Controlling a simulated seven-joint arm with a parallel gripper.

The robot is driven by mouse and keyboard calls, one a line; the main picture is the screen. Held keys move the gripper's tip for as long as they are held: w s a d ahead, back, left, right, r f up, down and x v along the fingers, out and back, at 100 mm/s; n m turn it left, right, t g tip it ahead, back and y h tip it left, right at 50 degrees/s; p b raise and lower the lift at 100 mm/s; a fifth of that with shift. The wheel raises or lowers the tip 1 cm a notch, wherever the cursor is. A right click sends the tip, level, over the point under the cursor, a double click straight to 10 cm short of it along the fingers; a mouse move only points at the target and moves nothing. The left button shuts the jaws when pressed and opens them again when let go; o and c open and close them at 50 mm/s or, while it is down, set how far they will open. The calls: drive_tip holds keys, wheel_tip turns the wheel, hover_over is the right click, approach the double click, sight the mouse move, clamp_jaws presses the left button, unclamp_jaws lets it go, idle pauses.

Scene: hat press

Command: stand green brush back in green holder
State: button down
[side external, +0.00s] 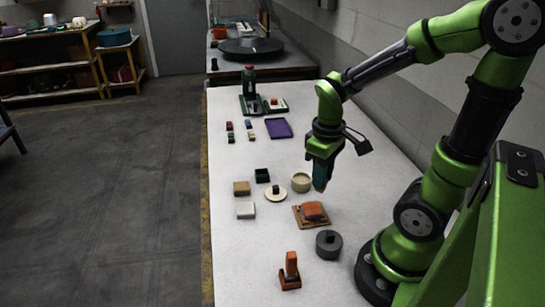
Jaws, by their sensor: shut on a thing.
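My gripper (321,168) hangs over the right-middle of the white table, pointing down. It is shut on what looks like the green brush (320,184), a small teal and brownish piece showing below the fingers. Most of the brush is hidden by the gripper, so its tilt is hard to tell. The green holder (262,175) is a small dark green open box on the table, left of my gripper and apart from it. I see nothing standing in the holder.
Near the holder are a cream round pot (301,182), a cream dish (276,194), a tan block (242,188) and a white block (246,210). Closer are a red-brown pad on a board (312,212), a grey round weight (329,244) and an orange brush in its holder (290,271).

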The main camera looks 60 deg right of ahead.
drive_tip(key=w+d+f+m, duration=0.2)
drive_tip(key=w, duration=0.5)
drive_tip(key=w+d+f+m, duration=0.2)
drive_tip(key=w+m, duration=0.1)
drive_tip(key=w, duration=0.4)
drive_tip(key=w+d+f+m, duration=0.1)
drive_tip(key=w+f+m, duration=0.1)
drive_tip(key=w, duration=0.5)
drive_tip(key=shift+w+d+m, duration=0.25)
drive_tip(key=shift+d+m, duration=0.15)
drive_tip(key=shift+m, duration=0.3)
drive_tip(key=shift+s+f, duration=0.1)
drive_tip(key=shift+f, duration=1.6)
drive_tip(key=shift+f, duration=0.3)
